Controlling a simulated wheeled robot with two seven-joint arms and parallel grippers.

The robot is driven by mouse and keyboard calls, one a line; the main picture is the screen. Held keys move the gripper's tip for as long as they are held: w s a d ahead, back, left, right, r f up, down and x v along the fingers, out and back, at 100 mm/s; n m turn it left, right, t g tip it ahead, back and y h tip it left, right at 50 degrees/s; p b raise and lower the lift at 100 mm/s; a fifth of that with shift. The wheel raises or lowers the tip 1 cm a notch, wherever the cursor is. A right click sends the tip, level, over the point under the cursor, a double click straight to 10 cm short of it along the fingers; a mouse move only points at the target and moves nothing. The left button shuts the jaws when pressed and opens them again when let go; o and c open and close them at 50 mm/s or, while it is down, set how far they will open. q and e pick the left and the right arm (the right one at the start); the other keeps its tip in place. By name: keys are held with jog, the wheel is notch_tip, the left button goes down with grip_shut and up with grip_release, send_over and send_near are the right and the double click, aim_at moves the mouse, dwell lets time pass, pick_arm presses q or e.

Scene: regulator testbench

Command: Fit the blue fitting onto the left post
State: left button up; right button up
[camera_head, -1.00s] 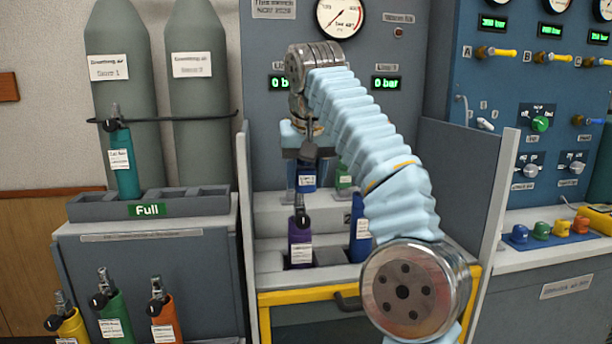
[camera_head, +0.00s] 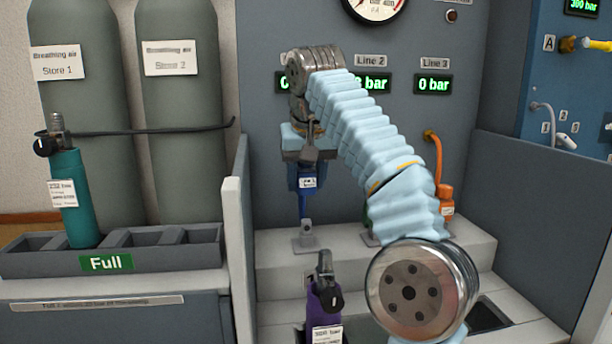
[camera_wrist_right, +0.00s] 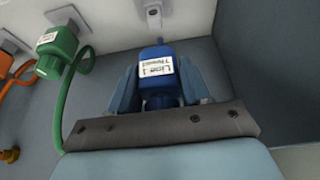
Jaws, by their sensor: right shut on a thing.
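My right gripper (camera_head: 305,166) points down and is shut on the blue fitting (camera_head: 307,181), which carries a white label. In the right wrist view, the blue fitting (camera_wrist_right: 158,62) sits between the two fingers. The left post (camera_head: 305,236) is a small grey metal piece on the bench step, below the fitting in the head view. In the right wrist view, a metal post (camera_wrist_right: 153,10) shows just beyond the fitting. I cannot tell whether fitting and post touch. My left gripper is not in view.
A green fitting (camera_wrist_right: 56,52) with a green hose stands beside the blue one. An orange fitting (camera_head: 446,192) is farther right. A purple cylinder (camera_head: 323,305) stands in front. Grey side panels (camera_head: 237,260) bound the bench. A teal cylinder (camera_head: 72,195) stands in the rack at left.

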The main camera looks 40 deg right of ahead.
aim_at(306, 220)
notch_tip(306, 220, down, 2)
jog(key=shift+s, duration=0.1)
notch_tip(306, 220, down, 2)
jog(key=shift+f, duration=0.1)
jog(key=shift+a, duration=0.1)
dwell(0.9)
jog(key=shift+f+b, duration=1.45)
jog(key=shift+f, duration=0.5)
dwell(0.7)
jog(key=o, duration=1.3)
